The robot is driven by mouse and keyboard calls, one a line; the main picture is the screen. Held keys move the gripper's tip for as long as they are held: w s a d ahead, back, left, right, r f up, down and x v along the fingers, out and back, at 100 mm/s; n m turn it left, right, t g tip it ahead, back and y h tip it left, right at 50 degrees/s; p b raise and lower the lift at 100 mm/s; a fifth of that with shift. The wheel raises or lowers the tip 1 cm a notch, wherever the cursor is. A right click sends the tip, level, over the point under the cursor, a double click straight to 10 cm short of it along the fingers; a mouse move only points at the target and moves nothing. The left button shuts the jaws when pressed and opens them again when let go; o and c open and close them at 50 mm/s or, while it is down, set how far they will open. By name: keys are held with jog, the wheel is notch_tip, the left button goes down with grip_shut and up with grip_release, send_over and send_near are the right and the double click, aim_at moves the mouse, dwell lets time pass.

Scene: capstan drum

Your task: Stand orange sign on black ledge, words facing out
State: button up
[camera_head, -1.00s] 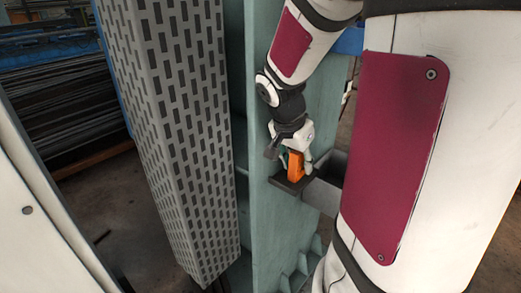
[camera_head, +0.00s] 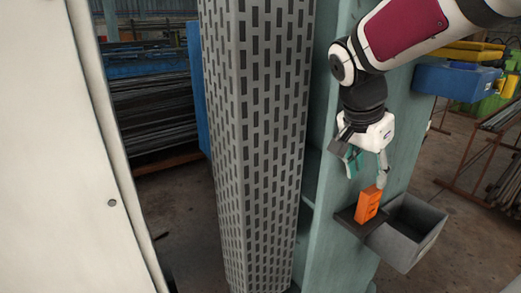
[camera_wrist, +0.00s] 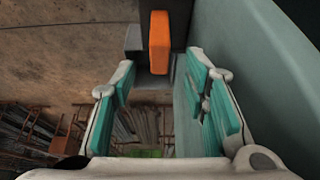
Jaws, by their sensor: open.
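The orange sign (camera_head: 367,204) stands upright on the small black ledge (camera_head: 350,222), which juts from the teal column. The broad face turned to the head camera bears faint dark marks too small to read. My gripper (camera_head: 368,178) is above and slightly behind the sign, with its fingers apart and nothing between them. In the wrist view the sign (camera_wrist: 159,42) lies ahead of the open fingertips (camera_wrist: 160,75), clear of both, with the dark ledge (camera_wrist: 180,25) around it.
A grey open box (camera_head: 405,232) adjoins the ledge on its right. The teal column (camera_head: 325,200) and a slotted grey drum (camera_head: 262,140) stand left of it. A blue and yellow machine (camera_head: 460,75) is at the back right.

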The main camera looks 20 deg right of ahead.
jog(key=s+a+n+t+y, duration=0.2)
jog(key=s+a+n, duration=0.1)
jog(key=a+n, duration=0.5)
jog(key=s+a+n+t+y, duration=0.2)
jog(key=a+n, duration=0.6)
jog(key=a, duration=0.5)
jog(key=shift+s+r+t, duration=0.15)
jog(key=shift+s+t, duration=0.25)
jog(key=shift+s, duration=0.5)
